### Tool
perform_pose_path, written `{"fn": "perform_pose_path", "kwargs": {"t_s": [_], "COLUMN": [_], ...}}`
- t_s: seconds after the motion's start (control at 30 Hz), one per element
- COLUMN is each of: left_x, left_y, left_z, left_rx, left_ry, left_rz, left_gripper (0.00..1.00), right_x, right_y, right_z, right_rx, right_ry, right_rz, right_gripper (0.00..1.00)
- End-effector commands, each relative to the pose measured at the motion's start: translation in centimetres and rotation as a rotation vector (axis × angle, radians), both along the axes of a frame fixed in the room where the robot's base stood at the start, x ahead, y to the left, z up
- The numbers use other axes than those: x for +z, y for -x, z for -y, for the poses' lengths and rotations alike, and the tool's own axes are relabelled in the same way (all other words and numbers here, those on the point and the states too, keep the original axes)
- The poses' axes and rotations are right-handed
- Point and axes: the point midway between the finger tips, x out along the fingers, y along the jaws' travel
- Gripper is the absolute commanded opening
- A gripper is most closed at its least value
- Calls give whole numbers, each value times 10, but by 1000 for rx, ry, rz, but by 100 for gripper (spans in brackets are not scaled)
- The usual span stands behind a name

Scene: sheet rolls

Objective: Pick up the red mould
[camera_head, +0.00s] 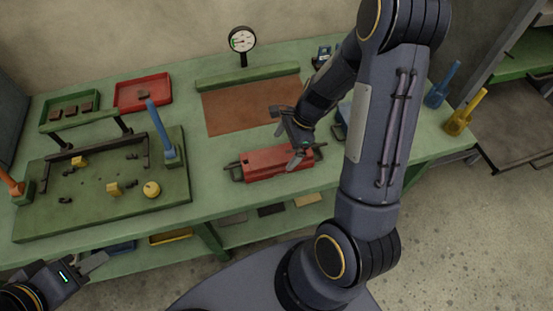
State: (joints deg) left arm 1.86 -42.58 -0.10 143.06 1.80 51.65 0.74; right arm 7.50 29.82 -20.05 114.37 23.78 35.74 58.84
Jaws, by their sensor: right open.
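The red mould (264,163) is a long red block with dark bars at both ends. It lies near the front edge of the green workbench, right of the middle. My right gripper (285,150) is open, with its fingers above or at the mould's right half. I cannot tell whether they touch it, and they hide part of its top. My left gripper (92,268) is at the bottom left, in front of the bench and far from the mould. Whether it is open or shut is unclear.
A green fixture board (100,210) with clamps and yellow pieces fills the left of the bench. Blue and yellow handles (459,121) stand right.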

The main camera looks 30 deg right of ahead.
Motion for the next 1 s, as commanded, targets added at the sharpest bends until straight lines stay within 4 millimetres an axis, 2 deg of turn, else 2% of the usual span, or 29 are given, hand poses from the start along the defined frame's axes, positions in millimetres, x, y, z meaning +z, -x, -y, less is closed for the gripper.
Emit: {"fn": "perform_pose_path", "kwargs": {"t_s": [0.3, 0.6, 1.0], "left_x": [4, 4, 4], "left_y": [0, 0, 0], "left_z": [0, 0, 0], "left_rx": [0, 0, 0], "left_ry": [0, 0, 0], "left_rz": [0, 0, 0], "left_gripper": [36, 36, 36], "right_x": [-39, -44, -43], "right_y": [-3, -4, -4], "right_z": [-20, -22, -22], "right_rx": [1, 3, 3], "right_ry": [0, -1, -1], "right_rz": [-2, 1, 1], "right_gripper": [100, 100, 49]}}
